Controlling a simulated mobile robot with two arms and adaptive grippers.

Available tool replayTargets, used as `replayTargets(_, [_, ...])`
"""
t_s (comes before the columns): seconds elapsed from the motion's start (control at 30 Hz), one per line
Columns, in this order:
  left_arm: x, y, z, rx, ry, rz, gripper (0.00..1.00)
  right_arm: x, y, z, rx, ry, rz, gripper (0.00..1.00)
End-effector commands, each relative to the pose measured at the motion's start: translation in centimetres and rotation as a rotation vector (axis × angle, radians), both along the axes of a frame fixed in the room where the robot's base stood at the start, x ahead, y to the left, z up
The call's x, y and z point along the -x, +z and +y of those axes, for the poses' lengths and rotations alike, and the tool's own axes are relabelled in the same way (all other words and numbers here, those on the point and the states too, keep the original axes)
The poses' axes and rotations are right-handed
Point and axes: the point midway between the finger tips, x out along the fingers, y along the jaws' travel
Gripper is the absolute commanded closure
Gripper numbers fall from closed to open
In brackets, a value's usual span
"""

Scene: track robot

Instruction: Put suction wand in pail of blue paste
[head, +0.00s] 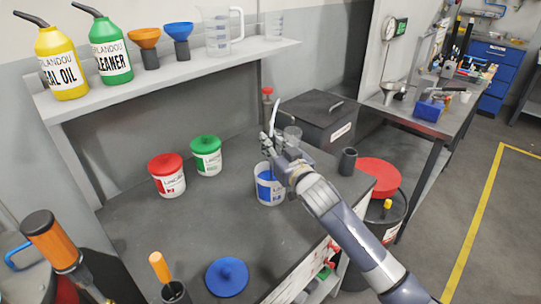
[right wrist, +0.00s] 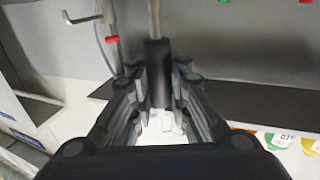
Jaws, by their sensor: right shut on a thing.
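The pail of blue paste (head: 271,194) stands open on the dark bench, with blue paste (head: 266,174) showing inside. My right gripper (head: 277,147) is just above the pail's far rim. It is shut on the suction wand (head: 274,116), whose pale curved tube rises above the fingers. In the right wrist view the wand's black grip (right wrist: 157,75) sits between the fingers (right wrist: 160,105). The wand's lower end is hidden by the gripper in the head view, so I cannot tell whether it is inside the pail. My left gripper is not in view.
Pails with red (head: 168,181) and green (head: 206,160) lids stand left of the blue one. A blue lid (head: 228,276) lies near the front edge. The bench's middle left is free.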

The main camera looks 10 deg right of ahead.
Motion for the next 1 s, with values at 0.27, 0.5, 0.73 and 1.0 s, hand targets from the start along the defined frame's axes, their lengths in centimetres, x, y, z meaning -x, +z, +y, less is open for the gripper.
replayTargets(0.27, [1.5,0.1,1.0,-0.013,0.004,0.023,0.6,0.0,-3.1,0.0,-0.001,0.001,0.001,1.0])
replayTargets(0.5, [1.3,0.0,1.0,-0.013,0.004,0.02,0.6,0.0,-3.2,0.0,-0.001,0.0,0.001,1.0])
replayTargets(0.73, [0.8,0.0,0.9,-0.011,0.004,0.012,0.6,0.0,-3.4,0.0,0.0,0.0,0.003,0.64])
replayTargets(1.0, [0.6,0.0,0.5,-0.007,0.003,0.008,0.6,0.0,-3.3,0.0,0.0,0.0,0.002,0.64])
